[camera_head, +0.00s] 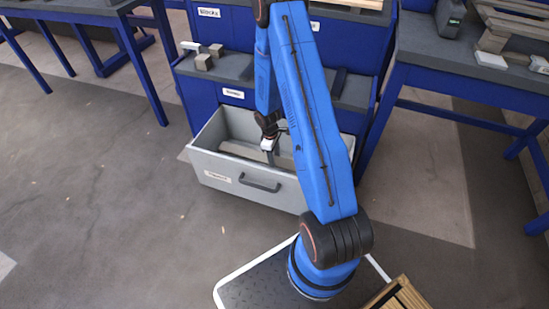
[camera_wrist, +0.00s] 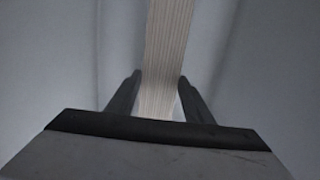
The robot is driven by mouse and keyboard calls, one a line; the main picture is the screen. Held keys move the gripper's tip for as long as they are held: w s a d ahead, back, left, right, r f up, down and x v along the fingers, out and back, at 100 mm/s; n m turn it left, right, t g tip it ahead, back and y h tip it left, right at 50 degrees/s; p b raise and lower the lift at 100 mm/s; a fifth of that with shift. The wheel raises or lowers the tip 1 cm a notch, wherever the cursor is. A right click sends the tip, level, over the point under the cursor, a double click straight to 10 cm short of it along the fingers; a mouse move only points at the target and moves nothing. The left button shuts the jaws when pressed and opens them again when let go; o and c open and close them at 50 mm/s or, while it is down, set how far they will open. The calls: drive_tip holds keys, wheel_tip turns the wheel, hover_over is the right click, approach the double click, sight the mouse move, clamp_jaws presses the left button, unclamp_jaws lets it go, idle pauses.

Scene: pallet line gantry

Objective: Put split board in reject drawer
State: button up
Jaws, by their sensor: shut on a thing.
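The board (camera_wrist: 168,45) is pale, with wood grain, and shows in the wrist view running up from between the fingers. My gripper (camera_wrist: 160,95) is shut on it, with one dark finger on each side. No split shows on the visible part. The reject drawer (camera_head: 215,181) is a grey, open drawer with a dark handle and a label on its front, pulled out of the blue cabinet. In the head view my gripper (camera_head: 269,148) is over or within the drawer opening. My arm hides part of the drawer's right side and most of the board there.
The blue cabinet (camera_head: 202,98) stands behind the drawer, with small wooden blocks (camera_head: 209,57) on its ledge. A grey-topped blue table (camera_head: 450,70) on the right holds boards and a dark container. Another table stands at upper left. The floor left of the drawer is clear.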

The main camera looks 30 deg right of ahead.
drive_tip(key=shift+f, duration=0.6)
drive_tip(key=o, duration=1.2)
